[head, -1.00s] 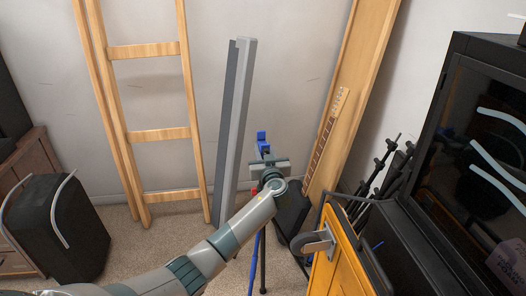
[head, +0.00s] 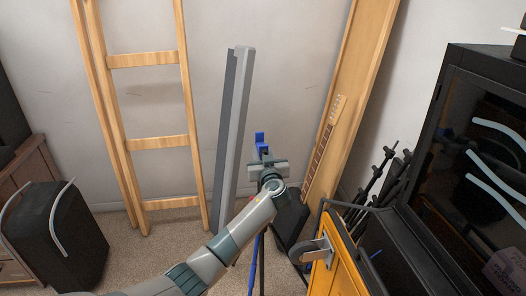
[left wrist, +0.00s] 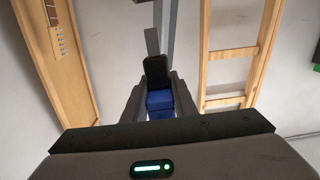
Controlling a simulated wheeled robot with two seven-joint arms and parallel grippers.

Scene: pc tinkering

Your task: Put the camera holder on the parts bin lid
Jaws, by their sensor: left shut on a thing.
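The camera holder (head: 260,141) is a small blue piece standing up from the jaws of my left gripper (head: 266,163). In the left wrist view the blue body (left wrist: 160,103) sits between the two fingers, with a dark upright part beyond it. My left gripper (left wrist: 159,108) is shut on it, in the air in front of the wall. My right gripper is not in view. I cannot make out a parts bin lid for certain. A yellow panel with a dark rim and grey bracket (head: 345,268) stands at the lower right.
A wooden ladder (head: 160,143), a grey beam (head: 234,130) and a guitar neck (head: 322,150) stand near the wall. A black cabinet (head: 480,150) fills the right. A black case (head: 55,235) stands at the left. Blue and black poles show below my arm.

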